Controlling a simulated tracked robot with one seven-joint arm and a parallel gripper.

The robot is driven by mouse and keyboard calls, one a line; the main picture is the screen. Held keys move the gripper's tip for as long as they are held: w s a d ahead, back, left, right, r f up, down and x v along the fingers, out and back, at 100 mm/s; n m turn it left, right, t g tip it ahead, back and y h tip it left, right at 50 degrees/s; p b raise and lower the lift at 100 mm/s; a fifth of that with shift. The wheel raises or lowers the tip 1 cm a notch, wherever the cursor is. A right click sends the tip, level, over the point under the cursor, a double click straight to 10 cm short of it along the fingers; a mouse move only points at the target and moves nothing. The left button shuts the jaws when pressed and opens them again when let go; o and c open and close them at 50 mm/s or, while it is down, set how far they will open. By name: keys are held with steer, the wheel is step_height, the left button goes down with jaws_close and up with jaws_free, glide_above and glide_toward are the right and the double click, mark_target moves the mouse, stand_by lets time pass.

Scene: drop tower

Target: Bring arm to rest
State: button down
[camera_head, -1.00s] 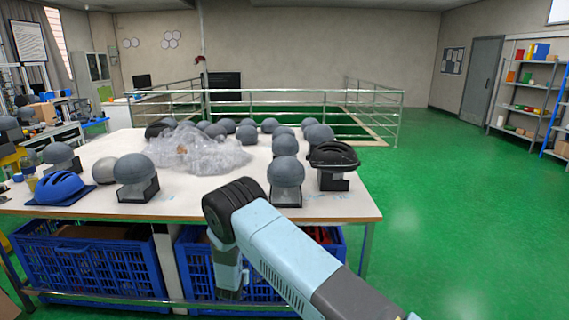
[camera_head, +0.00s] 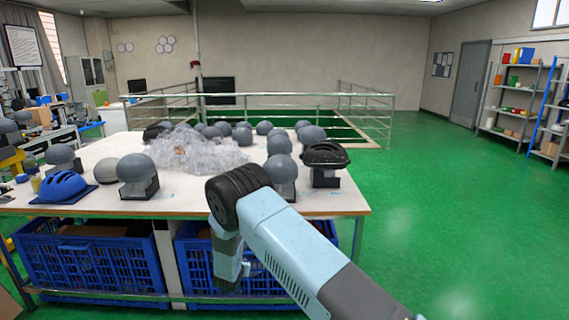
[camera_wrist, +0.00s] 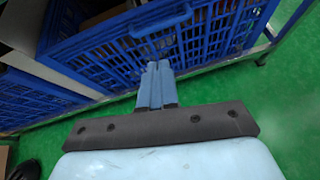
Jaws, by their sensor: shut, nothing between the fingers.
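My light-blue arm (camera_head: 285,245) reaches in from the lower right of the head view, with its dark elbow joint in front of the table's front edge. Its forearm hangs down from that joint before the crates. In the wrist view my gripper (camera_wrist: 158,66) has its two fingers together with nothing between them. It points toward a blue crate (camera_wrist: 130,45) under the table. In the head view the fingertips cannot be made out.
A white table (camera_head: 105,205) bears grey headforms, a blue helmet (camera_head: 63,186), a black helmet (camera_head: 325,156) and a heap of clear plastic (camera_head: 195,150). Blue crates (camera_head: 85,265) stand beneath it. Green floor (camera_head: 440,200) lies open to the right.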

steer(key=w+d+r+m+h, duration=0.3)
steer(key=d+r+m, duration=0.35)
steer(key=r, duration=0.65)
steer(key=s+d+r+m+g+h, duration=0.15)
steer(key=s+d+r+m, duration=0.25)
steer(key=d+r, duration=0.45)
steer(key=s+d+r+m+g+h, duration=0.1)
steer(key=s+d+r+m+g, duration=0.2)
steer(key=d+r, duration=0.55)
steer(key=s+d+r+m+g+h, duration=0.1)
steer(key=s+d+r+m, duration=0.35)
steer(key=d+r, duration=0.4)
steer(key=s+d+r+m+g+y, duration=0.15)
steer(key=s+d+r+m, duration=0.25)
steer(key=s, duration=0.5)
steer(key=s+d+r+m+y, duration=0.2)
steer(key=s+d+r+m, duration=0.15)
steer(key=s, duration=0.55)
steer(key=s+d+r+m+g+y, duration=0.1)
steer(key=s+d+r+m, duration=0.3)
steer(key=s, duration=0.5)
steer(key=s+a+m+t+y, duration=0.1)
steer(key=s+a+m+y, duration=0.2)
steer(key=s, duration=0.8)
steer(key=shift+s+r+m, duration=0.25)
steer(key=shift+r+m, duration=0.2)
steer(key=shift+m, duration=0.3)
